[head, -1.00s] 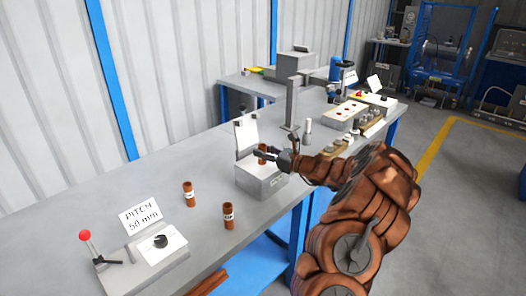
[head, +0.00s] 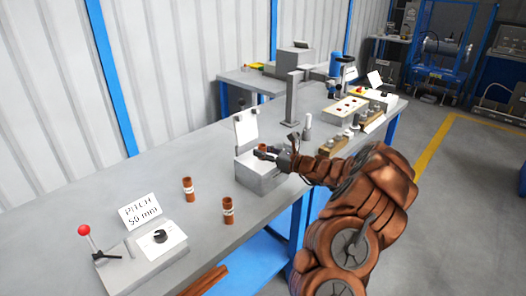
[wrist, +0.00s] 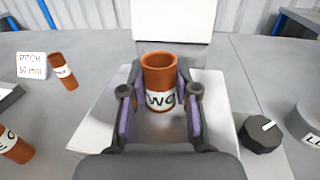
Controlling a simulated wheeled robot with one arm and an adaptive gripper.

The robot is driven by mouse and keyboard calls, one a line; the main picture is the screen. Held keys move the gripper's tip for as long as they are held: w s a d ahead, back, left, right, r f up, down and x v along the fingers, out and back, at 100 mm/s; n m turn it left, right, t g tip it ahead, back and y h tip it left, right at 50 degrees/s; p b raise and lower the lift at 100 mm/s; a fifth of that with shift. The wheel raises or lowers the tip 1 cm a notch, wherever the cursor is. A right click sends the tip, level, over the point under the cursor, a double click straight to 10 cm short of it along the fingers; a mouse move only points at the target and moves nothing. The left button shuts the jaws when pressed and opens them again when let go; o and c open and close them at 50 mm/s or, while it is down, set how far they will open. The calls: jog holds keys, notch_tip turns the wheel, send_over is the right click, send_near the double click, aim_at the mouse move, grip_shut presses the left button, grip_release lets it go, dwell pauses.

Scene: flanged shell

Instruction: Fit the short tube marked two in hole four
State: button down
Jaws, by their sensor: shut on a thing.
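The short orange-brown tube (wrist: 158,80) stands upright between the fingers of my gripper (wrist: 159,105) in the wrist view. Its white label reads "WO", with the rest hidden by a finger. In the head view my gripper (head: 267,154) holds this tube (head: 262,147) at the grey box (head: 262,180) with an upright white panel. I cannot tell whether the tube's lower end touches the box. Hole four is not identifiable in either view.
Two other orange-brown tubes stand on the bench, one farther back (head: 187,188) and one nearer (head: 228,211). A "PITCH 50 mm" card (head: 140,212) and a red-knobbed lever box (head: 130,265) are at left. A black knob (wrist: 262,134) is right of the gripper. Blocks with metal cylinders (head: 333,146) stand beyond.

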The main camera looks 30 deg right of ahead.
jog(key=shift+f, duration=0.15)
jog(key=c, duration=0.8)
grip_release()
jog(key=shift+f, duration=0.1)
jog(key=v, duration=1.2)
